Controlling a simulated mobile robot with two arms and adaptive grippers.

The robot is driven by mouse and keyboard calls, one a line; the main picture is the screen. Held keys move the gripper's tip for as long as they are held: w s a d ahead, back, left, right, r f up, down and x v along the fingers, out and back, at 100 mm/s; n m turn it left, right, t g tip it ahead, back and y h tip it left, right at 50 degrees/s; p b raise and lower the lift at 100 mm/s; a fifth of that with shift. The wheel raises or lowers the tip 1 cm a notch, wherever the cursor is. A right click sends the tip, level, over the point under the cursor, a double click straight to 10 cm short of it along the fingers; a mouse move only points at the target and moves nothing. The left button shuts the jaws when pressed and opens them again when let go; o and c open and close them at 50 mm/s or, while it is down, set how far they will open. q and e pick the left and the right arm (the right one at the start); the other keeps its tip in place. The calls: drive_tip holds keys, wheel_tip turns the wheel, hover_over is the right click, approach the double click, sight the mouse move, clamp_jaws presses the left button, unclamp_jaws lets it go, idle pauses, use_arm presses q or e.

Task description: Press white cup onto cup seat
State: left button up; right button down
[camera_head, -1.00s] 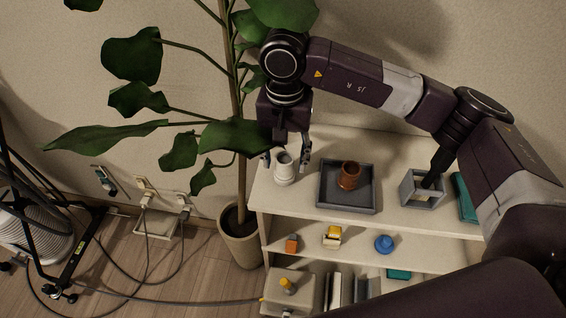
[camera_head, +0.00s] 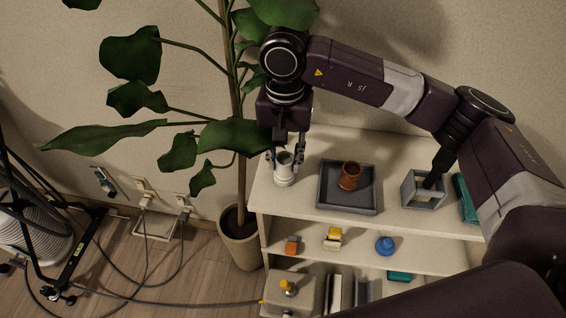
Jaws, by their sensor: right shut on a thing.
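The white cup (camera_head: 284,173) stands upright near the left end of the shelf top. My right gripper (camera_head: 284,158) comes down from above, with one finger on each side of the cup's upper part, and is shut on it. A cup seat cannot be told apart under or near the cup in this view. My left gripper does not show.
A grey square tray (camera_head: 330,207) with a brown cup (camera_head: 350,176) stands to the right. Beyond it are a grey open frame (camera_head: 409,190) and a teal item (camera_head: 464,199). A potted plant (camera_head: 239,240) stands close on the left, its leaves near my gripper.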

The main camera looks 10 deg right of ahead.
drive_tip(key=shift+r, duration=0.45)
idle(0.6)
drive_tip(key=shift+r+p, duration=1.05)
drive_tip(key=shift+r, duration=1.3)
drive_tip(key=shift+f, duration=0.1)
